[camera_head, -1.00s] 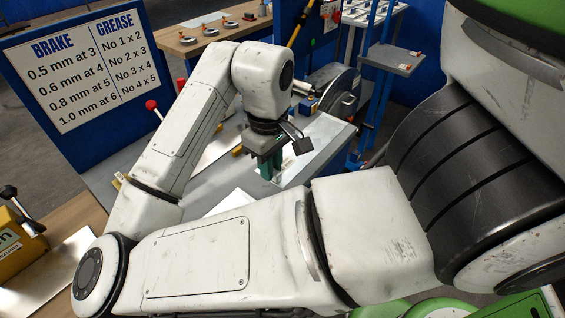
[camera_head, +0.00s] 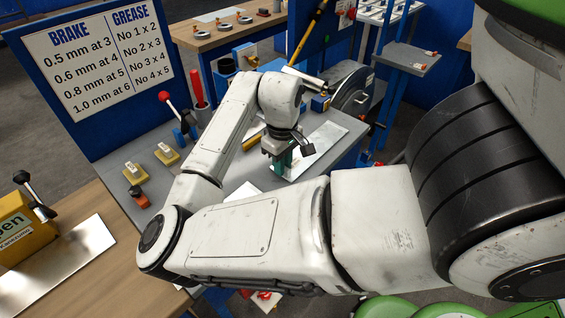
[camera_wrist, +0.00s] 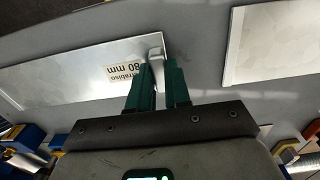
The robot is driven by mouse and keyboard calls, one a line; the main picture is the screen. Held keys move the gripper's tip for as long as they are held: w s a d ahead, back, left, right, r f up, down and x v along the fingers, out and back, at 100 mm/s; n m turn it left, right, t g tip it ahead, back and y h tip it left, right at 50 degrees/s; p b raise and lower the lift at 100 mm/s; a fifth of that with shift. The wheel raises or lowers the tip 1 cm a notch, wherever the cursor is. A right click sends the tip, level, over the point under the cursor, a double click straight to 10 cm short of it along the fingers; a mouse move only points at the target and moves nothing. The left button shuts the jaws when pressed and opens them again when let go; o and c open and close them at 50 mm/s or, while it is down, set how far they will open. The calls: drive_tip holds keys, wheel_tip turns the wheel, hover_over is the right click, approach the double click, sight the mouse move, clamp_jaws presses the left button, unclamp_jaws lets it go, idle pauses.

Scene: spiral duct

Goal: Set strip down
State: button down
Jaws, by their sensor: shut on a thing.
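My gripper (camera_head: 281,165) is low over the grey bench top, pointing down. In the wrist view its green fingers (camera_wrist: 160,82) are shut on a pale edge at the right end of a flat metal strip (camera_wrist: 75,70). This strip carries a label reading "80 mm", upside down. In the head view a shiny metal sheet (camera_head: 322,143) extends right from the fingers and appears to be the same strip. I cannot tell whether it lies flat on the bench or just above it.
Another metal sheet (camera_wrist: 275,45) lies to the right in the wrist view, apart from the fingers. A brake and grease sign (camera_head: 97,60) stands behind.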

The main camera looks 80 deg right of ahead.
drive_tip(key=c, duration=1.1)
unclamp_jaws()
drive_tip(key=shift+f, duration=0.1)
wheel_tip(320, 180, up, 12)
drive_tip(key=shift+r+p, duration=0.1)
drive_tip(key=shift+p, duration=0.6)
